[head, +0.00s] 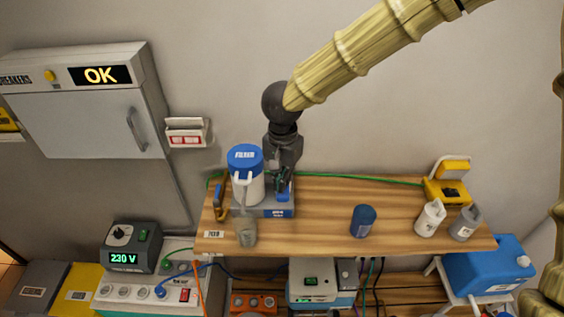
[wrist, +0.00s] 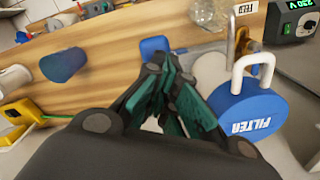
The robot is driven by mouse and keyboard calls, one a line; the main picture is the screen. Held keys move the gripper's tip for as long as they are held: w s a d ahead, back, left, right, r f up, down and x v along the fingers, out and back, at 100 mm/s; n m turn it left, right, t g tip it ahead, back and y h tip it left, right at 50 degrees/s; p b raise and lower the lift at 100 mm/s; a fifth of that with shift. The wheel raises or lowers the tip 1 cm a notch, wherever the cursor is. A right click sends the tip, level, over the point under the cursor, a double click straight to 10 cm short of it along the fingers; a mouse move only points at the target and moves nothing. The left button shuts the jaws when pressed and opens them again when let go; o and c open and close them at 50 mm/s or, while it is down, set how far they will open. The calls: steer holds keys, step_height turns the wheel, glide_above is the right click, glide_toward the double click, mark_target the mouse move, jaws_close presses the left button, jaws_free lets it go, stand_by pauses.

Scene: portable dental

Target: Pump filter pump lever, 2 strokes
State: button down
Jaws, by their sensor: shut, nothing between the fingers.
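The filter pump stands at the left of the wooden shelf. It has a white body with a blue lid (head: 245,157) and a grey-blue base (head: 277,212). In the wrist view its lid marked FILTER (wrist: 248,112) and white loop handle (wrist: 252,65) are at the right. A blue part (head: 283,194) rises from the base beside the body; it also shows in the wrist view (wrist: 153,46). It may be the pump lever. My gripper (head: 284,180) is shut and empty, pointing down just above this part. In the wrist view the fingertips (wrist: 172,66) are close to it; contact cannot be told.
A clear cup (head: 246,231) stands in front of the pump, and a brown-orange hook-like piece (head: 220,200) is left of it. The shelf between pump and blue cup is clear.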

steer(key=shift+r+p, duration=2.4)
steer(key=shift+p, duration=0.25)
step_height(320, 180, up, 3)
steer(key=shift+f+p, duration=0.2)
steer(key=shift+p, duration=0.65)
steer(key=shift+f, duration=0.2)
steer(key=shift+f+b, duration=0.45)
steer(key=shift+f, duration=3.35)
steer(key=shift+r+p, duration=0.45)
steer(key=shift+r, duration=3.55)
